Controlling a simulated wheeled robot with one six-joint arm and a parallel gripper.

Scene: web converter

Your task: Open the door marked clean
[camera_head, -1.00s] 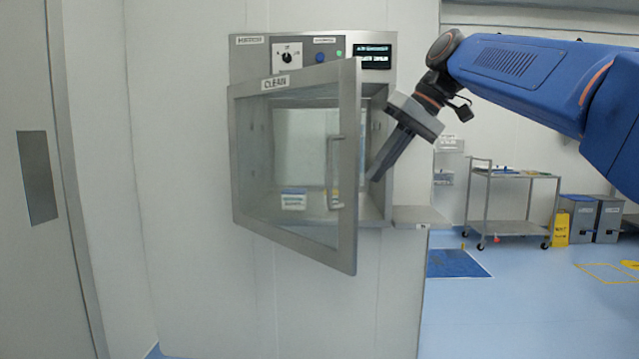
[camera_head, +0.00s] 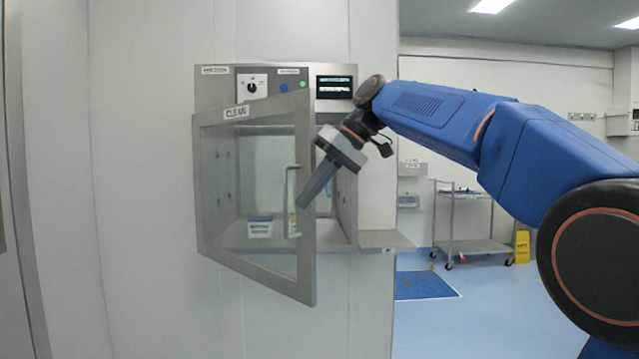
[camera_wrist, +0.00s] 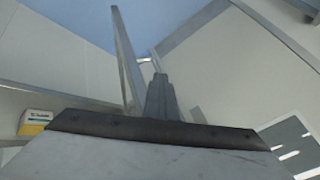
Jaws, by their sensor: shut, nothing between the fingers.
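The door marked CLEAN (camera_head: 306,235) is a glass panel in a grey metal frame with a vertical bar handle (camera_head: 289,205). It stands partly open, swung outward from its left side, on a steel hatch cabinet (camera_head: 212,90). My gripper (camera_head: 302,204) is shut and empty. It points down and left, and its tip overlaps the door's right frame near the handle in the head view. I cannot tell whether it touches the door. In the wrist view, my gripper's fingers (camera_wrist: 160,92) are together beside a thin upright strip, probably the door's edge (camera_wrist: 124,55).
A steel shelf (camera_head: 386,240) juts out at the hatch's lower right. A steel cart (camera_head: 470,246) and yellow floor sign (camera_head: 522,247) stand farther right. Blue floor there is open.

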